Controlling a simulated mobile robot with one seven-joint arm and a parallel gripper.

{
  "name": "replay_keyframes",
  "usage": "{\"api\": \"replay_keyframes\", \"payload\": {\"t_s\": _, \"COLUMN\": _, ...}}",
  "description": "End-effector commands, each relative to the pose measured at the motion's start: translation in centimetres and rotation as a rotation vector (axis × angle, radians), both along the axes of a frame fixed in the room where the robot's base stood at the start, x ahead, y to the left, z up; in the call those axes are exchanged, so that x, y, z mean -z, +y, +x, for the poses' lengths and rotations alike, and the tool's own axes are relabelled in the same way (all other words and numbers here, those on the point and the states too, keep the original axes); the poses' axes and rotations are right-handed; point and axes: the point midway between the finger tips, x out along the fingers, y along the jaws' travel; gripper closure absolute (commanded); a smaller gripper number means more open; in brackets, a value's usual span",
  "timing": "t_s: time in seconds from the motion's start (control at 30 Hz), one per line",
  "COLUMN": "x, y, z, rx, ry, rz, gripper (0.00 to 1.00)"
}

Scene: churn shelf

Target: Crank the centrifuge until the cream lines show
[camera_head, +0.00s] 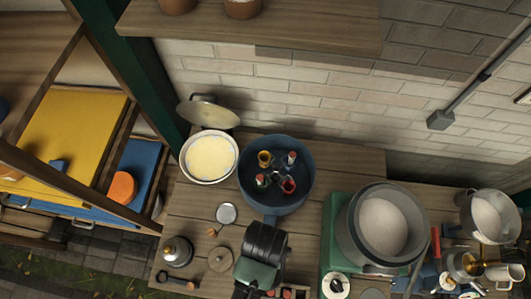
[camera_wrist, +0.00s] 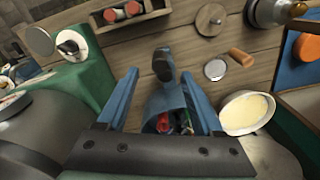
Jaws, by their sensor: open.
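The centrifuge (camera_head: 258,203) is a round dark-blue bowl on the wooden bench, holding several small tubes with coloured contents. It also shows between my fingers in the wrist view (camera_wrist: 158,104). A dark knob (camera_wrist: 163,64), seemingly its crank handle, stands out by the bowl's rim. My gripper (camera_wrist: 160,74) is open, with one blue finger on each side of the knob in the wrist view. I cannot tell whether either finger touches it. In the head view my dark wrist covers the near side of the centrifuge, and the fingertips are hidden. Cream lines cannot be made out.
A white bowl of pale cream (camera_head: 210,158) stands close left of the centrifuge. A large metal pot (camera_head: 355,240) is to the right on a green stand. A round mirror-like disc (camera_head: 226,214), a wooden disc (camera_head: 221,258) and a metal bell-shaped thing (camera_head: 177,251) lie front left.

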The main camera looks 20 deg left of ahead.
Motion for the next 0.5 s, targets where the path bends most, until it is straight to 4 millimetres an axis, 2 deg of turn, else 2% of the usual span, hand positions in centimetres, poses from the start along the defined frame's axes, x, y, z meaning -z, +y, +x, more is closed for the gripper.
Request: {"api": "replay_keyframes", "payload": {"t_s": 0.5, "x": 3.6, "y": 0.0, "z": 0.0, "rx": 0.000, "ry": -0.001, "rz": 0.000, "gripper": 0.32}}
